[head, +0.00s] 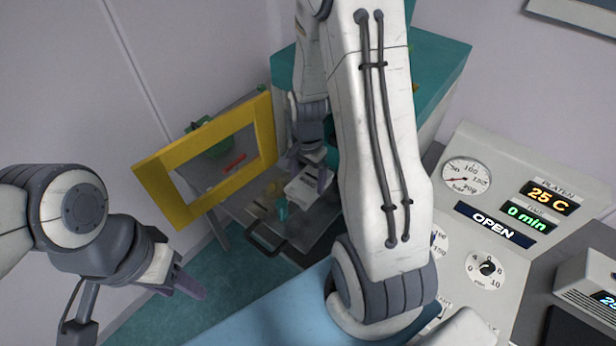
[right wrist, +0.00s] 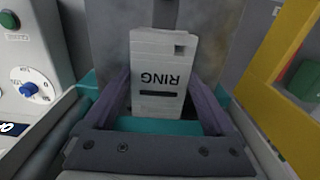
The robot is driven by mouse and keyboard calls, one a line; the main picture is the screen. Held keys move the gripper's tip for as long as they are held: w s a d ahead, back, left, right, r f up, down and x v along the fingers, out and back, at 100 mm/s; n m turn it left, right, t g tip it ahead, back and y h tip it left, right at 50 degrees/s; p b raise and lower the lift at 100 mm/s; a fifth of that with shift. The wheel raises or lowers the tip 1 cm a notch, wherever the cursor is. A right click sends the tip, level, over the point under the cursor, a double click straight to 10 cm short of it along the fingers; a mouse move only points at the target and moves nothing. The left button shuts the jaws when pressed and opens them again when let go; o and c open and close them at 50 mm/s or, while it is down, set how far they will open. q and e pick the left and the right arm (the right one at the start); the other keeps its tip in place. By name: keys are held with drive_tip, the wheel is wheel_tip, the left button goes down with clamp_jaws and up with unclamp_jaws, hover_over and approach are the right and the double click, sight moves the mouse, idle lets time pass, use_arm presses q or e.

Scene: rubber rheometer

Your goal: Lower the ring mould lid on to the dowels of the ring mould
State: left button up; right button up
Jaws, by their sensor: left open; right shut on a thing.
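My right gripper (head: 306,172) reaches down beside the yellow frame in the head view. It is shut on a pale plate (head: 304,193), which I take to be the ring mould lid. In the right wrist view the plate (right wrist: 158,75), marked RING, lies between the purple fingers of this gripper (right wrist: 162,90). The plate looks roughly flat. The ring mould and its dowels cannot be made out for certain; whether the plate touches anything beneath is hidden. My left gripper (head: 182,280) is open and empty at the lower left, away from the plate.
A yellow-framed door (head: 165,195) stands left of the right gripper. A grey tray surface (head: 318,225) with a dark handle (head: 266,248) lies below. The control panel (head: 485,195) at right reads OPEN and 25 C. My right arm hides much of the teal machine (head: 440,65).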

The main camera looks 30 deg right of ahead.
drive_tip(key=shift+f, duration=0.15)
drive_tip(key=o, duration=1.4)
wheel_tip(320, 180, up, 10)
drive_tip(key=b, duration=0.2)
drive_tip(key=shift+r, duration=0.25)
